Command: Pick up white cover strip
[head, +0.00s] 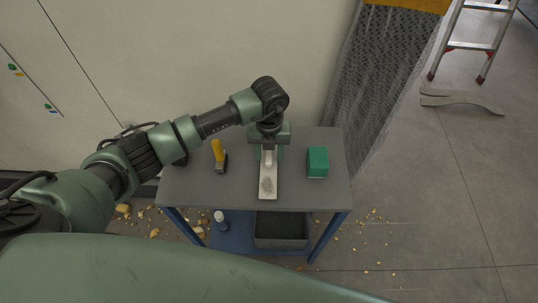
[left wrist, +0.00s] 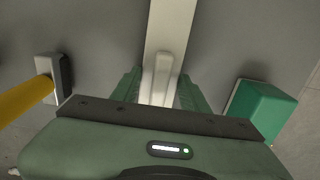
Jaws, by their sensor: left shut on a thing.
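The white cover strip (head: 268,184) lies lengthwise on the grey table, with a greyish smudge near its front end. In the left wrist view the strip (left wrist: 168,28) runs up the middle, with a raised ridge between the fingers. My left gripper (head: 269,148) is over the strip's rear part, pointing down. Its green fingers (left wrist: 157,92) stand on both sides of the ridge and are shut on it. The strip's far end is hidden under the gripper. My right gripper is not in view.
A yellow-handled tool (head: 218,153) stands left of the strip, and a green box (head: 317,162) stands right of it. The table (head: 233,196) is clear at its front corners. A grey bin (head: 281,231) and a white bottle (head: 219,217) are on the lower shelf.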

